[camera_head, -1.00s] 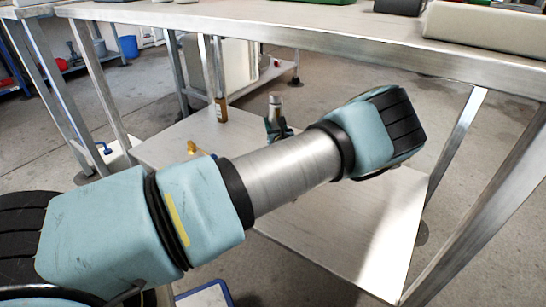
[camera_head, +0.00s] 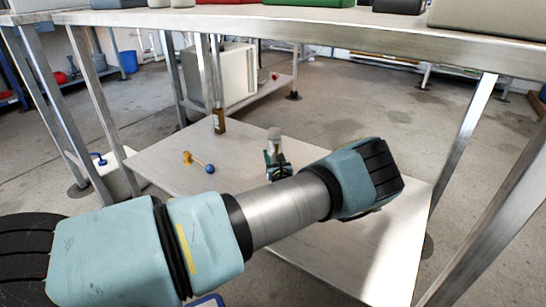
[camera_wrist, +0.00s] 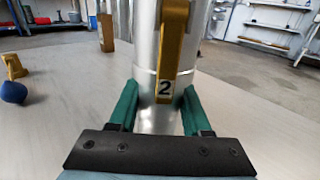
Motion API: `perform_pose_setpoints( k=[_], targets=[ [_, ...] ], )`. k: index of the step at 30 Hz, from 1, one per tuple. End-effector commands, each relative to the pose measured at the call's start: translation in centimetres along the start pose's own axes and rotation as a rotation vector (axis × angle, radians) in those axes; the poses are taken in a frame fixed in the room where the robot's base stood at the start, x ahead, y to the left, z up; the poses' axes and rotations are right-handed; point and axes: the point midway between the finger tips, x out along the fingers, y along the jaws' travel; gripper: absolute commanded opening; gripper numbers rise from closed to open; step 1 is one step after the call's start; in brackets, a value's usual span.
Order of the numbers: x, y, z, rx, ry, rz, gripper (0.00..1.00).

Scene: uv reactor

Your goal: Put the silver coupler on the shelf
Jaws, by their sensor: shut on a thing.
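The silver coupler (camera_wrist: 146,60) is a shiny upright cylinder with a yellow-brown strip marked 2 on its near side. My gripper (camera_wrist: 157,106) is shut on it, with one green finger on each side. In the head view the coupler (camera_head: 274,139) shows above my gripper (camera_head: 277,165), over the lower shelf (camera_head: 160,160) of the metal table. The coupler's foot is hidden by the gripper, so I cannot tell whether it touches the shelf.
On the shelf to the left lie a blue ball (camera_head: 210,169) on a yellow handle (camera_head: 189,158) and a brown upright piece (camera_head: 220,124). The tabletop (camera_head: 330,22) passes above the shelf. Metal legs (camera_head: 462,140) stand at its sides. Bare shelf lies to the right.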

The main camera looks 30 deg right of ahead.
Motion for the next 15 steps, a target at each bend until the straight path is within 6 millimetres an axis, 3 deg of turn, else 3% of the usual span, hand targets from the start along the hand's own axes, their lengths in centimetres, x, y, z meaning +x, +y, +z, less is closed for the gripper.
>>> perform_pose_setpoints(
  k=[5, 6, 13, 15],
  targets=[
    [0.03, 0.01, -0.15, 0.0, -0.001, 0.0, 0.0],
    [0.0, 0.02, -0.21, 0.0, 0.0, 0.0, 0.52],
    [0.0, 0.02, -0.19, 0.001, 0.001, 0.0, 0.77],
    [0.0, 0.02, -0.19, 0.001, 0.001, 0.0, 0.78]
  ],
)
